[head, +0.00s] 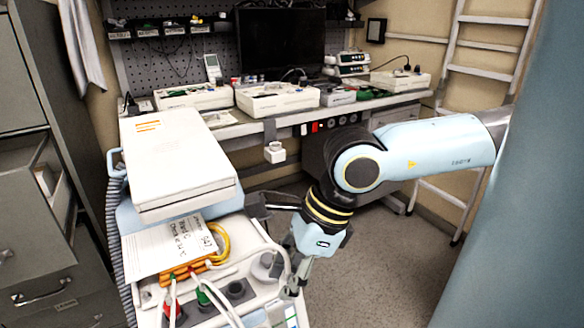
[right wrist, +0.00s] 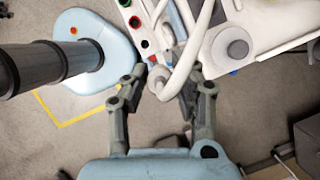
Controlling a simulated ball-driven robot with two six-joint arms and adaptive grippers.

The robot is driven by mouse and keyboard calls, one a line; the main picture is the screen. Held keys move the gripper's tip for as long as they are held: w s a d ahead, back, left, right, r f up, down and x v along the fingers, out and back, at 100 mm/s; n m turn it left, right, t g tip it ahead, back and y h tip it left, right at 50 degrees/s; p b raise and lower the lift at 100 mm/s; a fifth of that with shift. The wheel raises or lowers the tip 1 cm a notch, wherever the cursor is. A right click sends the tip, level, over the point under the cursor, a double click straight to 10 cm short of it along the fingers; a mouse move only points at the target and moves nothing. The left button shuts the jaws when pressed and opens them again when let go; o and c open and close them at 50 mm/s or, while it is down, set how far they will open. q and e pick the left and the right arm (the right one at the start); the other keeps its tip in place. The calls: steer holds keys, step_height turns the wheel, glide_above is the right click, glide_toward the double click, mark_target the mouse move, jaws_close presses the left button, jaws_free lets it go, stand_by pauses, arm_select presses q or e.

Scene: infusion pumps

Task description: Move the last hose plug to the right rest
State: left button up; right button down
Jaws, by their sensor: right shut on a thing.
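My right gripper (head: 291,287) reaches down at the right front edge of the white pump cart (head: 262,318). In the right wrist view its two fingers (right wrist: 160,86) are closed around the white end of a hose (right wrist: 185,65), the plug. The hose bends up from the fingers toward the cart; the plug's tip is partly hidden. Other white hoses (head: 222,304) run to the cart front beside a red socket (head: 171,310) and a green plug (head: 203,298). A round grey fitting (head: 266,262) sits on the cart's right side, also visible in the right wrist view (right wrist: 237,48). My left gripper is out of view.
A large white device (head: 178,160) stands on the cart, with a printed card (head: 165,250) and an orange-yellow coiled cable (head: 220,242) in front. Filing cabinets (head: 40,225) stand close on the left. A workbench (head: 290,117) is behind. Floor (head: 375,265) to the right is clear.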

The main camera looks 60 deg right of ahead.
steer(key=w+b, duration=0.9)
steer(key=w, duration=0.3)
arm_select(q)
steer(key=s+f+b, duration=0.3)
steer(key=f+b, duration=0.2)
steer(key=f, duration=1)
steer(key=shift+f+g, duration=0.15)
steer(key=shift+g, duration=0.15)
arm_select(e)
steer(key=shift+w+d+f, duration=0.15)
steer(key=shift+f, duration=0.7)
steer(key=shift+w+d+f, duration=0.1)
steer(key=shift+f, duration=0.75)
steer(key=shift+w+d+f, duration=0.15)
steer(key=shift+f, duration=0.7)
arm_select(q)
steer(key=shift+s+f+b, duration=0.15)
steer(key=shift+b, duration=0.3)
arm_select(e)
steer(key=shift+f, duration=0.15)
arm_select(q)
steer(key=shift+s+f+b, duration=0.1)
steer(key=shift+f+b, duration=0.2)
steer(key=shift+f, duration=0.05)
arm_select(e)
steer(key=shift+f, duration=0.35)
